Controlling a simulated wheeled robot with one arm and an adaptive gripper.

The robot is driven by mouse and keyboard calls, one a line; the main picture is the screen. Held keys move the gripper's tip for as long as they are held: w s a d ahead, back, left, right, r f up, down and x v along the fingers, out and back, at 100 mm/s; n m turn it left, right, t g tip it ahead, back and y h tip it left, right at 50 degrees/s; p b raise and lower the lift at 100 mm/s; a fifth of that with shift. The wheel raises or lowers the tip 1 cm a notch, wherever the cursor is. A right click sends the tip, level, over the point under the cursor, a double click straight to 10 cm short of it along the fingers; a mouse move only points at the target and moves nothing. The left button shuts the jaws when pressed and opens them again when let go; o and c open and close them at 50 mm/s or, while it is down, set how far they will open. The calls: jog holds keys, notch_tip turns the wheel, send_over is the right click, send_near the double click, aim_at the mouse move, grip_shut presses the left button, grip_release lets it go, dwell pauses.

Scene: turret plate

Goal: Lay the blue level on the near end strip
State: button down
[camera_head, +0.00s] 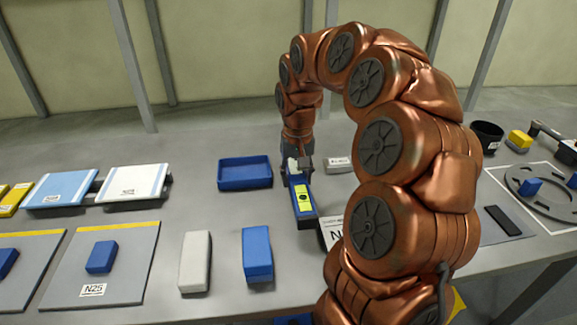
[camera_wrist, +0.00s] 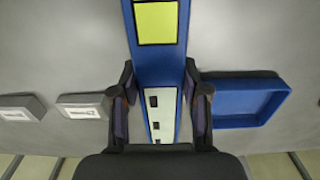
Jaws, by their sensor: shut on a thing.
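The blue level (camera_head: 305,213) is a long blue bar with a yellow-green label, in the middle of the head view. My gripper (camera_head: 299,168) is shut on its far part, with one finger along each side. In the wrist view the level (camera_wrist: 160,62) runs from the top edge down between the fingers of my gripper (camera_wrist: 161,95), its yellow label and a pale slotted section showing. I cannot tell whether the level touches the table. A white plate marked N (camera_head: 333,236) lies just right of the level's near end, mostly hidden by my arm. I cannot identify the near end strip.
A blue tray (camera_head: 245,184) stands left of the level. A white block (camera_head: 195,262) and a blue block (camera_head: 257,254) lie nearer. Grey plates with yellow strips (camera_head: 105,262) are at left, pale panels (camera_head: 132,184) behind. A ring plate (camera_head: 550,208) is at right.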

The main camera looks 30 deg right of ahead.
aim_at(290, 167)
jog(key=w+d, duration=0.1)
jog(key=w, duration=0.1)
jog(key=w+d+p, duration=0.1)
jog(key=w, duration=0.2)
jog(key=w+d+f+p, duration=0.1)
jog(key=w, duration=0.2)
jog(key=shift+w+d, duration=0.15)
jog(key=shift+w, duration=0.05)
jog(key=shift+f+p, duration=0.7)
jog(key=shift+f, duration=1)
jog(key=shift+f, duration=0.15)
jog(key=c, duration=0.6)
grip_release()
notch_tip(290, 167, up, 12)
jog(key=b, duration=0.2)
jog(key=shift+b, duration=0.35)
